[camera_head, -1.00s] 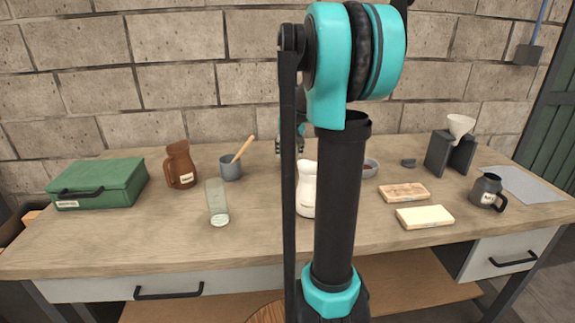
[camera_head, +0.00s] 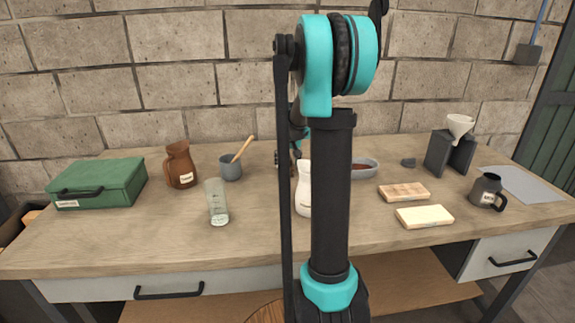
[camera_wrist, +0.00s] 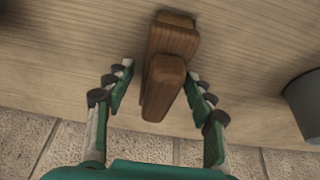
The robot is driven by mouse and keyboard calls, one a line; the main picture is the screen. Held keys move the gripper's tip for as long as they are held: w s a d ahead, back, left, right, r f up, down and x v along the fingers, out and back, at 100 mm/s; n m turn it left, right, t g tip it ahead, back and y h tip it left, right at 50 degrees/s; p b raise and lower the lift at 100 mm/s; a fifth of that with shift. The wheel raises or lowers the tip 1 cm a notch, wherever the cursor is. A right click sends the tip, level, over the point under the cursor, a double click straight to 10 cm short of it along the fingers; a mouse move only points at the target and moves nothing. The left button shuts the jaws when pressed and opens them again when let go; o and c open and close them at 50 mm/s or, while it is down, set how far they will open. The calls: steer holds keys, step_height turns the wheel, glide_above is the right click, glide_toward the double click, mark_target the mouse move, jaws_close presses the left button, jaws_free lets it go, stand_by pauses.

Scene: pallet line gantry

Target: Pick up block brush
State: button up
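The block brush (camera_wrist: 163,85) shows in the wrist view as a brown wooden body with a long narrower block on top. My gripper (camera_wrist: 159,80) is open, with one finger on each side of the brush's near part. A gap shows at the left finger; the right finger is very close to the wood, and I cannot tell whether it touches. In the head view my arm hides most of this spot, and the brush cannot be made out clearly there.
A white bottle (camera_head: 304,190) stands just in front of the gripper's spot. A clear glass (camera_head: 217,203) and brown jug (camera_head: 180,165) stand further left.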

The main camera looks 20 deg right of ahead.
mark_target(287, 155)
jaws_close()
step_height(287, 155, up, 20)
stand_by(0.8)
steer(key=c, duration=0.5)
jaws_free()
steer(key=c, duration=0.5)
